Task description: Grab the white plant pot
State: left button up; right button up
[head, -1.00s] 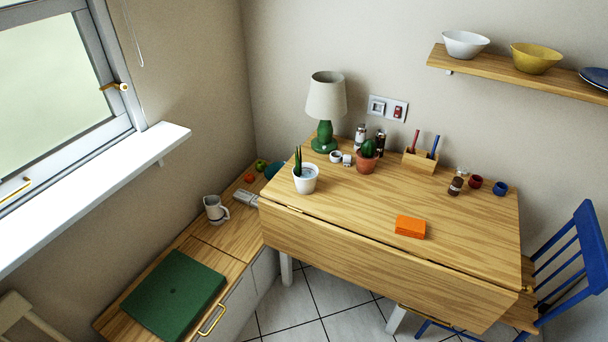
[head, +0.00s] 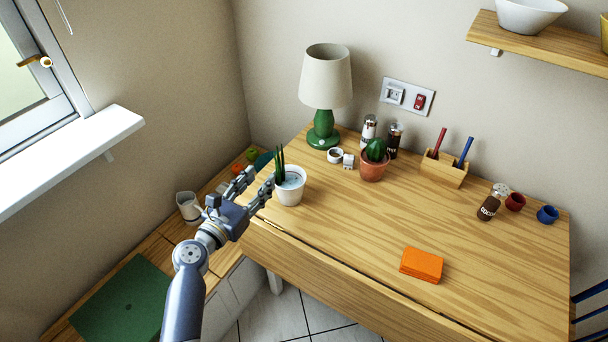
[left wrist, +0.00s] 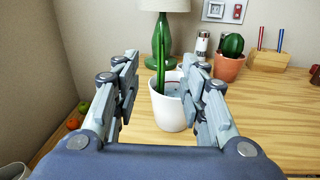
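The white plant pot (head: 290,190) stands upright on the wooden table near its left edge, with a tall green plant in it. It also shows in the left wrist view (left wrist: 168,112), beyond and between the fingers. My left gripper (head: 255,184) is open at the left side of the pot, its fingers pointing towards it. In the left wrist view the two fingers (left wrist: 161,82) are spread wide, with the right finger overlapping the pot's right edge. I cannot tell whether either finger touches the pot. My right gripper is not in view.
A green lamp (head: 323,120) stands behind the pot. A terracotta pot with a cactus (head: 374,167) stands to its right, with two shakers behind. An orange block (head: 421,265) lies near the front edge. The table's middle is clear. A white jug (head: 187,206) stands left of my arm.

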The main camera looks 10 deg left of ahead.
aim_at(274, 157)
pick_arm(q)
jog(key=w, duration=0.1)
jog(key=w+r, duration=0.1)
jog(key=w, duration=0.1)
jog(key=w+d, duration=0.1)
jog(key=shift+w+d+r, duration=0.1)
jog(key=shift+w+r, duration=0.15)
jog(key=shift+w, duration=0.15)
jog(key=shift+w+d+p, duration=0.2)
jog(key=shift+w+p, duration=0.1)
jog(key=shift+w, duration=0.3)
jog(key=x, duration=0.3)
jog(key=shift+w+d+r, duration=0.15)
jog(key=shift+w+r, duration=0.05)
jog(key=shift+w+d, duration=0.1)
jog(key=shift+w, duration=0.35)
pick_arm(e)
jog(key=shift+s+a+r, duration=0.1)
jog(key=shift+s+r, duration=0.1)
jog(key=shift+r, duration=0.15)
pick_arm(q)
jog(key=shift+s, duration=0.1)
grip_shut()
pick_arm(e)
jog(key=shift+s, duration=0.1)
